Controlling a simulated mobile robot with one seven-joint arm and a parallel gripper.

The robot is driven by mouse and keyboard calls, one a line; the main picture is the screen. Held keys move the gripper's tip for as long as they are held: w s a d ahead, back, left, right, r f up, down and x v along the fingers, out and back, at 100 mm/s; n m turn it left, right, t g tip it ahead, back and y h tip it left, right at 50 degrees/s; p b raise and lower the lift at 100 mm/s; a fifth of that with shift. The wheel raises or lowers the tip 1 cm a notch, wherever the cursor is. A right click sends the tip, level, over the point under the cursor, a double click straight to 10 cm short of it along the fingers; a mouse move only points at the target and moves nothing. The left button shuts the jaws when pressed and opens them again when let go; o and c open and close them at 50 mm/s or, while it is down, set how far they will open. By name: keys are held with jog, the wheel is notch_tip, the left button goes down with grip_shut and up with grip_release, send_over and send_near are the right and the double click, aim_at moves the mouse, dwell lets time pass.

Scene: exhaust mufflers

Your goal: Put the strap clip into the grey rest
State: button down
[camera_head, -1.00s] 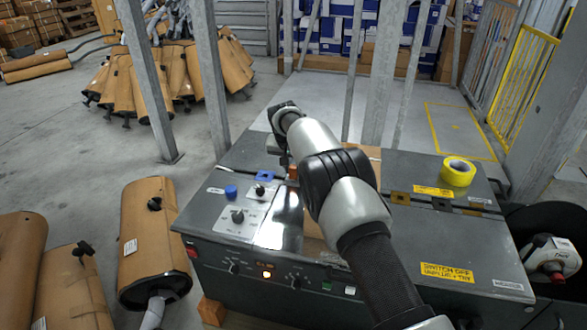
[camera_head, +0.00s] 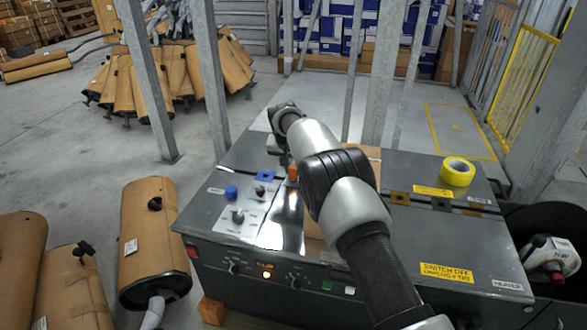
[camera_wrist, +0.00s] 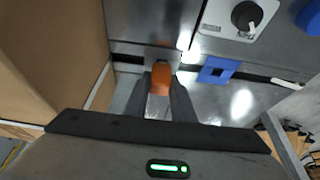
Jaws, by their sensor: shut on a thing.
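The strap clip, which I take to be the small orange piece (camera_wrist: 161,78), sits between the two dark fingers of my gripper (camera_wrist: 161,88) in the wrist view. The fingers are shut on it. In the head view the orange piece (camera_head: 292,173) shows beside the wrist, over the left part of the grey bench top; its exact height cannot be told. A dark grey notched holder (camera_head: 441,204), apparently the grey rest, is on the right part of the bench, well right of my gripper.
A blue square holder (camera_wrist: 218,70) lies beside my gripper; an ochre one (camera_head: 400,198) sits left of the grey one. Yellow tape (camera_head: 458,172) stands behind them. A blue knob (camera_head: 231,192) is at left. A cardboard box (camera_wrist: 50,50) is close left of the gripper.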

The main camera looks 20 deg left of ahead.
jog(key=shift+f, duration=0.45)
jog(key=c, duration=1.4)
grip_release()
jog(key=p+v, duration=0.2)
jog(key=v, duration=1.5)
jog(key=shift+r+p, duration=0.25)
jog(key=shift+p, duration=0.15)
